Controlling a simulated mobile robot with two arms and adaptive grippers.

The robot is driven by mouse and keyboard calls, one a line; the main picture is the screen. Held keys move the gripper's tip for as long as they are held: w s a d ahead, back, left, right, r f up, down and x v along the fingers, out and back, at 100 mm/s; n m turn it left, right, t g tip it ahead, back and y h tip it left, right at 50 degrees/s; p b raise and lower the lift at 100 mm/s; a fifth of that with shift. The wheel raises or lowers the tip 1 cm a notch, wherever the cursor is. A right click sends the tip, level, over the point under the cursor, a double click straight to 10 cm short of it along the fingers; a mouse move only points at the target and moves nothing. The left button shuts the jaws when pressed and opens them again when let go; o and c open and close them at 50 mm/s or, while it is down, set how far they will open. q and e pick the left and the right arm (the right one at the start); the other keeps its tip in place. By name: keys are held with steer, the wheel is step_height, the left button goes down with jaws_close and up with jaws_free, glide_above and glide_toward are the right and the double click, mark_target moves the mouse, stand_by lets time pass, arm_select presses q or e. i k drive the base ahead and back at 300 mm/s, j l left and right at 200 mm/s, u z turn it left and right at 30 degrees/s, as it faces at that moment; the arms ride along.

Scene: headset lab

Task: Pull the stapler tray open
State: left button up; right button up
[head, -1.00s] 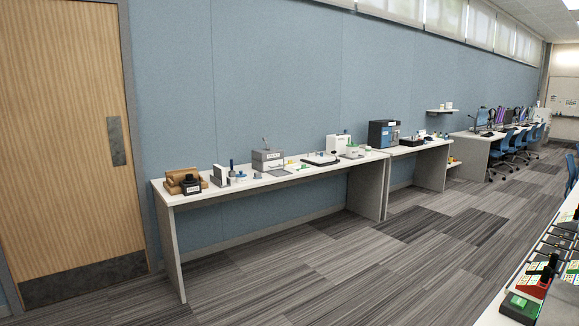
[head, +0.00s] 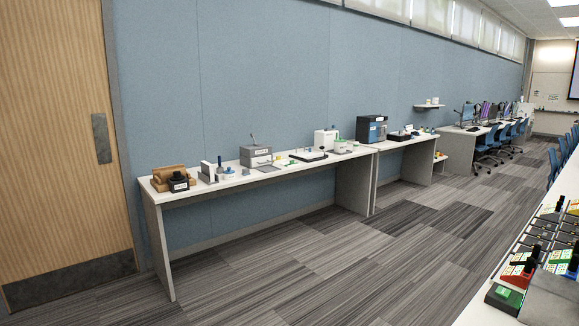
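I cannot make out a stapler or its tray for certain at this distance. Small items stand on the long white wall bench (head: 225,184) and on the near bench (head: 481,302) at the right edge. On the near bench a red item (head: 514,276) with a black upright part sits behind a green-topped box (head: 503,296). A grey block (head: 549,297) stands beside them, cut by the frame. Neither of my grippers is in view.
A wooden door (head: 55,140) is at the left. A grey box with a lever (head: 256,156) and a blue-grey machine (head: 371,129) stand on the wall benches. Blue chairs (head: 490,143) are at the far right. The striped carpet (head: 330,265) between the benches is clear.

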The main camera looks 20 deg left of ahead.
mark_target(264, 160)
steer(key=i+j+u, duration=0.2)
steer(key=j, duration=0.3)
steer(key=i+j+u, duration=0.2)
steer(key=j, duration=0.3)
steer(key=i+j+u, duration=0.2)
steer(key=i+j, duration=0.15)
steer(key=i+j+z, duration=0.15)
steer(key=i+j, duration=0.2)
steer(key=i, duration=0.2)
steer(key=i+j+z, duration=0.15)
steer(key=i+j, duration=0.25)
steer(key=i+l+z, duration=0.15)
steer(key=i+z, duration=0.3)
steer(key=i, duration=0.3)
steer(key=i+j+z, duration=0.1)
steer(key=i+z, duration=0.35)
steer(key=i, duration=0.3)
